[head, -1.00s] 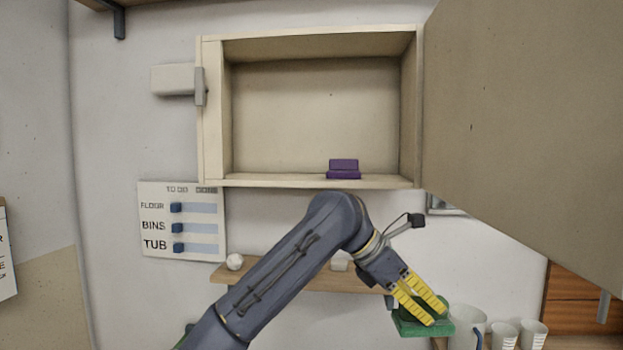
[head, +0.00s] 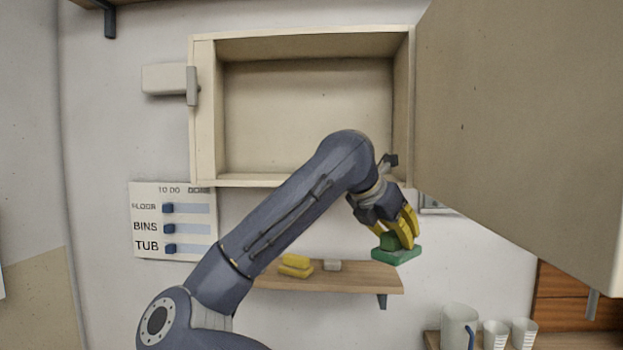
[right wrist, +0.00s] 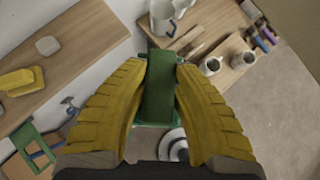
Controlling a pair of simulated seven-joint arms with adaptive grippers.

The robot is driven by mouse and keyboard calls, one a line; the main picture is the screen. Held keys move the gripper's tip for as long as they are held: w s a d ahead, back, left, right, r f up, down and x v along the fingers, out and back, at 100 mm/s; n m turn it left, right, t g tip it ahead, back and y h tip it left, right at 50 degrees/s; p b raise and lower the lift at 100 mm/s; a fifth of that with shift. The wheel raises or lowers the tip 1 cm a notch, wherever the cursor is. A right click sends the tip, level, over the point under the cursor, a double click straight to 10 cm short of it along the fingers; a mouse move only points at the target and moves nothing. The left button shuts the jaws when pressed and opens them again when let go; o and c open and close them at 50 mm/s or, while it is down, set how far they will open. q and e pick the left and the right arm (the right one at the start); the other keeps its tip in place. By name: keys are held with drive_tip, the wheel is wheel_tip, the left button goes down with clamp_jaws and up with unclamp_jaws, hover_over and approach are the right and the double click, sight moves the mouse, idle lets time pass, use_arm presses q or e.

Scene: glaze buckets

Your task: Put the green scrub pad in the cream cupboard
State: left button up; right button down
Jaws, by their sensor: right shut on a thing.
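The green scrub pad (head: 397,255) is held in my right gripper (head: 407,238), at the level of the small wall shelf's right end. In the right wrist view the pad (right wrist: 158,90) shows between both yellow fingers. The cream cupboard (head: 203,110) is on the wall, with its large door (head: 530,130) swung open to the right. The gripper and pad are below the cupboard's floor, near its right end. My right arm crosses in front of the opening's lower right part. My left gripper is not in view.
A wooden wall shelf (head: 345,278) below the cupboard bears a yellow pad (head: 296,266) and a small pale block (head: 332,265). A pitcher (head: 458,325) and cups (head: 523,332) stand at the lower right. The visible cupboard interior is clear.

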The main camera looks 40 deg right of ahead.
drive_tip(key=w+d+r+n+t+y, duration=0.1)
drive_tip(key=w+r+n+t, duration=0.25)
drive_tip(key=r, duration=0.65)
drive_tip(key=w+d+r+n+t+y, duration=0.25)
drive_tip(key=r+n, duration=0.25)
drive_tip(key=r, duration=0.6)
drive_tip(key=w+d, duration=1.3)
drive_tip(key=shift+n+h, duration=0.25)
drive_tip(key=shift+h, duration=0.1)
drive_tip(key=shift+w+a+f, duration=0.15)
drive_tip(key=shift+f, duration=1.35)
drive_tip(key=shift+w+a+f, duration=0.1)
drive_tip(key=shift+a+f, duration=0.05)
drive_tip(key=shift+f, duration=1.3)
drive_tip(key=shift+w+d+f, duration=0.1)
drive_tip(key=shift+d+f, duration=0.05)
drive_tip(key=shift+f, duration=0.4)
drive_tip(key=shift+f, duration=0.1)
drive_tip(key=c, duration=1.1)
unclamp_jaws()
drive_tip(key=shift+c, duration=0.2)
